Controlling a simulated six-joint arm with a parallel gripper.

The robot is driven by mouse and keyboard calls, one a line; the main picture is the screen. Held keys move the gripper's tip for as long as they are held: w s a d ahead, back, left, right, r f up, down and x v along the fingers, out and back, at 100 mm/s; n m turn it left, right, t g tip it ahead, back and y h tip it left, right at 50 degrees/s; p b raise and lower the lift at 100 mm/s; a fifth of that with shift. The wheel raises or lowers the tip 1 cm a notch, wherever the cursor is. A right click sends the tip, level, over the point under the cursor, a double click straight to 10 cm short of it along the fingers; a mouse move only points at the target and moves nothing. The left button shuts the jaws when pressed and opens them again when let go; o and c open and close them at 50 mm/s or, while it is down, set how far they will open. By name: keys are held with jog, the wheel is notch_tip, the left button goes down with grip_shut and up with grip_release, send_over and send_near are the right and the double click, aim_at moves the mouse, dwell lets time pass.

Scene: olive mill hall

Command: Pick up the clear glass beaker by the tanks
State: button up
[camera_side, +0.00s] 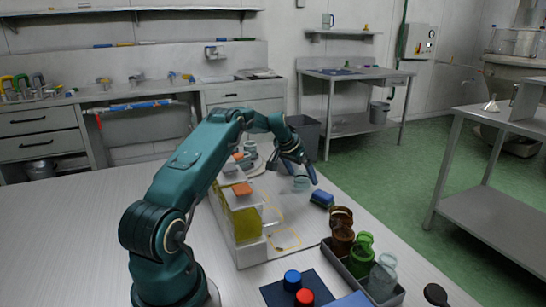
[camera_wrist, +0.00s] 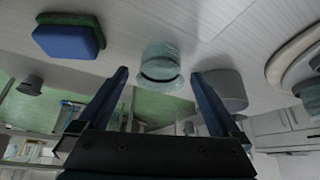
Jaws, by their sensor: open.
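The clear glass beaker (camera_side: 301,184) stands on the table to the right of the tanks, partly hidden by my gripper (camera_side: 298,176). The tanks hold yellow-green liquid and have orange lids; the front tank (camera_side: 247,224) shows best. In the wrist view, the beaker (camera_wrist: 160,66) appears pale green and see-through, centred between the two fingertips of my gripper (camera_wrist: 160,75). The fingers are spread, with a gap on each side of the beaker. I cannot tell how far the fingers reach along it.
A blue and green sponge (camera_side: 322,199) lies close to the right of the beaker; it also shows in the wrist view (camera_wrist: 68,38). A grey tray (camera_side: 397,297) holds brown, green and clear vessels. A blue cap (camera_side: 292,280) and a red cap (camera_side: 304,297) sit nearby.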

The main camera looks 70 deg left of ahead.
jog(key=c, duration=1.4)
jog(key=shift+r, duration=0.1)
